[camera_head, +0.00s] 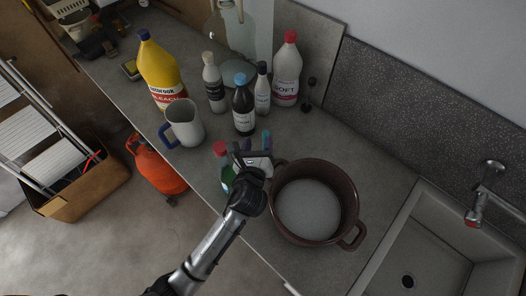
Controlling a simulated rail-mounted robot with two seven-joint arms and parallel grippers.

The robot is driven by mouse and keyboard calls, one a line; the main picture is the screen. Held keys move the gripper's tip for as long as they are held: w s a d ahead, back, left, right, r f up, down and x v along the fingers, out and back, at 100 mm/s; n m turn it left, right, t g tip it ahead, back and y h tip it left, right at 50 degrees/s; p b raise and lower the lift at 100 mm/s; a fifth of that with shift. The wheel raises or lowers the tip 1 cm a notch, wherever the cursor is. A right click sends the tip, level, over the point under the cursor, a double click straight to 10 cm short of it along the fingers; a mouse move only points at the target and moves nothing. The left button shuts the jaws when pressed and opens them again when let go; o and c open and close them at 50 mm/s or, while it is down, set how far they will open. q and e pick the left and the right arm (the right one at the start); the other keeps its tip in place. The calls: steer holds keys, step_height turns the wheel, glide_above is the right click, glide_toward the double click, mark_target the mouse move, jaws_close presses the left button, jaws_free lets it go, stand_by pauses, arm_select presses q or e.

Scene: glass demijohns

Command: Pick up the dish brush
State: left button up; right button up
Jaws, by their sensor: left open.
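My left gripper (253,146) is over the worktop beside the brown pot, open, with its fingers pointing away toward the bottles. I cannot make out anything between its fingers. A small dark upright object (310,92) stands near the back wall, right of the white bottle with the red cap; it may be the dish brush, but it is too small to tell. It is well apart from my gripper. A red-capped green bottle (226,172) is close on the left of my gripper and partly hidden by it. My right gripper is not in view.
The two-handled brown pot (353,222) stands right of my gripper, with the sink (420,255) beyond. A white jug (185,125), yellow bleach bottle (160,70), dark bottle (243,112) and white red-capped bottle (287,70) stand behind. An orange gas cylinder (158,170) is on the floor.

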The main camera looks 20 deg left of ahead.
arm_select(q)
steer(key=w+a+f+m+t+b, duration=0.1)
steer(key=w+f+m+b, duration=0.1)
steer(key=w+f, duration=0.3)
steer(key=shift+w+f+m, duration=0.3)
steer(key=shift+w+m, duration=0.5)
steer(key=shift+w, duration=1.35)
